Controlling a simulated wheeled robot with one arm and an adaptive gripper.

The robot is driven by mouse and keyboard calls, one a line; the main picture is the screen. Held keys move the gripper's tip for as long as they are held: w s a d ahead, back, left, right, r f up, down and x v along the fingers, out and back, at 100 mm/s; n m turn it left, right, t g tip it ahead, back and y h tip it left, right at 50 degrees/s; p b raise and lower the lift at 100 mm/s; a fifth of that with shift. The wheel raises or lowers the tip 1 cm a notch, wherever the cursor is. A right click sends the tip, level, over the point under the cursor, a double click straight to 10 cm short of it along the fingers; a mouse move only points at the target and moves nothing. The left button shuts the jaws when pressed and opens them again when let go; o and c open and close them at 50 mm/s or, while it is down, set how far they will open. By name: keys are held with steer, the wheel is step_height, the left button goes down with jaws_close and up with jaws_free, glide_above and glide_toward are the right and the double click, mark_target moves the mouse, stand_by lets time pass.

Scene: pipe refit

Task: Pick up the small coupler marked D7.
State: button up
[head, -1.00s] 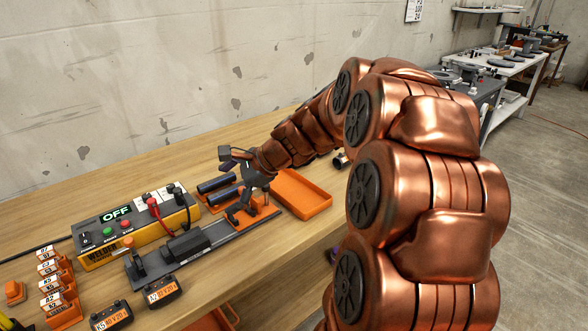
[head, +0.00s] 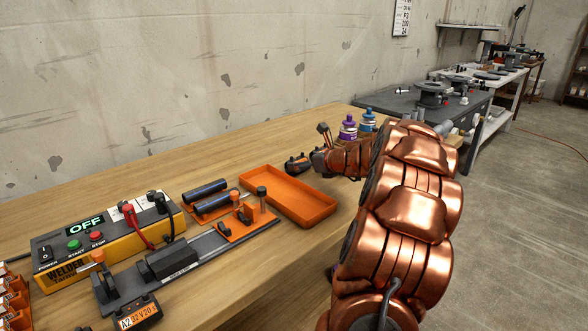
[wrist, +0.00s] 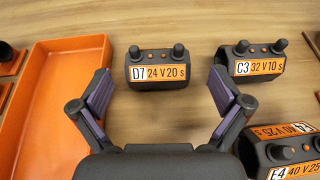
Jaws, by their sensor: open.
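The small coupler marked D7 (wrist: 156,71) is black with an orange label reading 24 V 20 s and two knobs on top. It stands on the wooden bench in the wrist view, centred just beyond my gripper (wrist: 160,96). My gripper is open and empty, with one purple-padded finger on each side and the coupler ahead between them. In the head view my gripper (head: 298,163) hangs over the bench behind the orange tray. I cannot make out D7 in that view.
The orange tray (wrist: 88,45) lies at left. The head view shows the welder (head: 105,250), the clamp fixture (head: 195,262) and bottles (head: 348,128).

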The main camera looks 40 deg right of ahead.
steer(key=x, duration=0.2)
steer(key=b+x, duration=0.1)
steer(key=x, duration=0.1)
steer(key=shift+s+a+f, duration=0.1)
steer(key=shift+s+f, duration=0.05)
steer(key=shift+f, duration=0.05)
steer(key=shift+w+f, duration=0.1)
steer(key=shift+w, duration=0.5)
steer(key=shift+c, duration=0.2)
steer(key=c, duration=1.2)
